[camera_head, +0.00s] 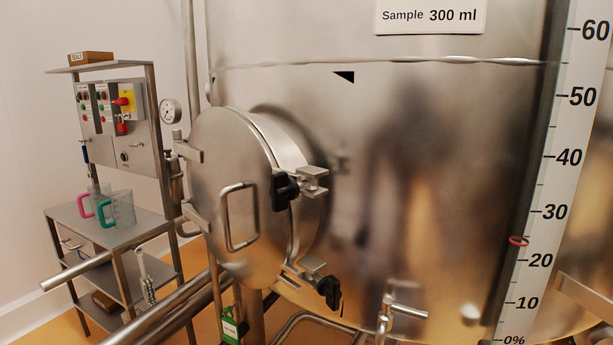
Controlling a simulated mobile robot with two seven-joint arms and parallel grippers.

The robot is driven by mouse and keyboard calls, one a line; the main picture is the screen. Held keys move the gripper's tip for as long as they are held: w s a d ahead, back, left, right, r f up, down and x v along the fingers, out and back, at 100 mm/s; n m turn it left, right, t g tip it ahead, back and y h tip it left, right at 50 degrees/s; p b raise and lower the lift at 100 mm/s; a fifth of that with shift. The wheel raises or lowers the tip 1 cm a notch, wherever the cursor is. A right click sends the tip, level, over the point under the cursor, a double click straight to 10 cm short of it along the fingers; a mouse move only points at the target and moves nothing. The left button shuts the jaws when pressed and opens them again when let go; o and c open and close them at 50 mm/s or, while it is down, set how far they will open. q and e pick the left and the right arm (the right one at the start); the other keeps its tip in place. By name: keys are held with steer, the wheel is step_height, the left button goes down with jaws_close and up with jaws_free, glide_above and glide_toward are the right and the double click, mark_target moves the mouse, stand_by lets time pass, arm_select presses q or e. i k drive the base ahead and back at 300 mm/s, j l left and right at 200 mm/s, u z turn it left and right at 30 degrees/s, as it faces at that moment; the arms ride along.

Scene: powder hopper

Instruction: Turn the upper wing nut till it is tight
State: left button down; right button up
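The upper wing nut (285,193) is black and sits at the right edge of the round steel hatch cover (215,150), beside a steel bracket (313,180). The lower wing nut (328,291) is also black and hangs at the cover's lower right, by a similar bracket (313,264). The cover lies against the short neck of the hopper (420,170); I cannot tell how tightly. A rectangular handle (240,215) is on its face. Neither of my grippers is in view.
A steel rack (115,238) with a control panel (120,125) and a pink-handled and a teal-handled jug (121,208) stands left. Pipes (185,310) run below the hatch. A level scale (575,110) is at right. The space before the hatch looks clear.

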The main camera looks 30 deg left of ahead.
mark_target(281, 192)
steer(key=j+z, duration=0.15)
steer(key=z, duration=0.25)
steer(key=j+z, duration=0.1)
steer(key=z, duration=0.3)
steer(key=j+z, duration=0.1)
steer(key=z, duration=0.3)
steer(key=k+j+z, duration=0.5)
steer(key=j+z, duration=0.15)
steer(key=k+j+z, duration=0.2)
steer(key=k+j, duration=0.4)
